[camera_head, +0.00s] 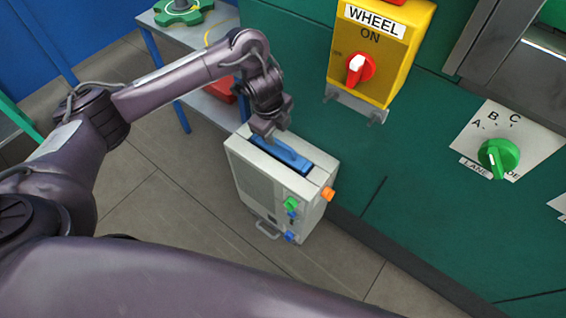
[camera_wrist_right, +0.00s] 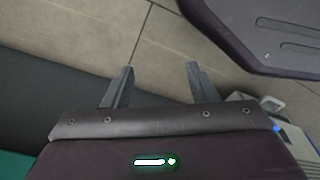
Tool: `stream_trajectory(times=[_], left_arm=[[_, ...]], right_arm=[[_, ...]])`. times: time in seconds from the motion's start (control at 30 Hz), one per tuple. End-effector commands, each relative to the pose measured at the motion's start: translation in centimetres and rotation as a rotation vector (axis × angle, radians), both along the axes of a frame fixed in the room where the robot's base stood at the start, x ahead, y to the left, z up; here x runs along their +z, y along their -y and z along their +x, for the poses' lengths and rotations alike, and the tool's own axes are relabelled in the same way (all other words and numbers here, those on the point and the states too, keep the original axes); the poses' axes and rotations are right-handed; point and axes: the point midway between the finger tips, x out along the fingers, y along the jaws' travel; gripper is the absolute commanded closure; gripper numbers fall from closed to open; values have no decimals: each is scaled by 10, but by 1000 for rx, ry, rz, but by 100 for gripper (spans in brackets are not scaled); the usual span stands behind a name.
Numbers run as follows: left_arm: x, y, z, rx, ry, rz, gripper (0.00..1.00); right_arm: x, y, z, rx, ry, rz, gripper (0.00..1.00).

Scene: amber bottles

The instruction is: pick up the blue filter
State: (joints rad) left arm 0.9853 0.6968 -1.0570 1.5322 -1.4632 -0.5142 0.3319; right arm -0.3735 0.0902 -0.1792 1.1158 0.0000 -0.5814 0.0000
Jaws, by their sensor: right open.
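The blue filter (camera_head: 293,161) sits in the slot on top of a light grey box-shaped unit (camera_head: 262,184) that stands on the floor. My left gripper (camera_head: 283,143) is directly over the filter and points down at it. Its fingers are small and partly hidden, so I cannot tell whether they are open, shut or touching the filter. My right gripper (camera_wrist_right: 158,82) shows in the right wrist view, open and empty above the floor. Part of the grey unit (camera_wrist_right: 292,138) shows at the right edge of that view.
A green wall panel carries a yellow WHEEL switch box (camera_head: 379,50) and a green lane knob (camera_head: 498,157). A table (camera_head: 200,32) with a green handwheel (camera_head: 183,10) stands behind my left arm. A red object (camera_head: 220,90) is below it. Tiled floor is open left of the unit.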

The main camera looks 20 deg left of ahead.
Motion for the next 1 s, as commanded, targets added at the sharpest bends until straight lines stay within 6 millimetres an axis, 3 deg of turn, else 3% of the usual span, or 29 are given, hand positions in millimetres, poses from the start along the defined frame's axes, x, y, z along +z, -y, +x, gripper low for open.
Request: stream_trajectory(times=[0.5, 0.8, 1.0], left_arm=[[-58, 7, 14, 0, 1, 0, 63], [-62, 8, 15, -1, 4, -1, 63], [-62, 8, 15, -1, 4, -1, 88]], right_arm=[[25, -10, 31, 5, 3, 7, 47], [29, -11, 32, 7, -2, 8, 47], [29, -11, 32, 7, -2, 8, 47]])
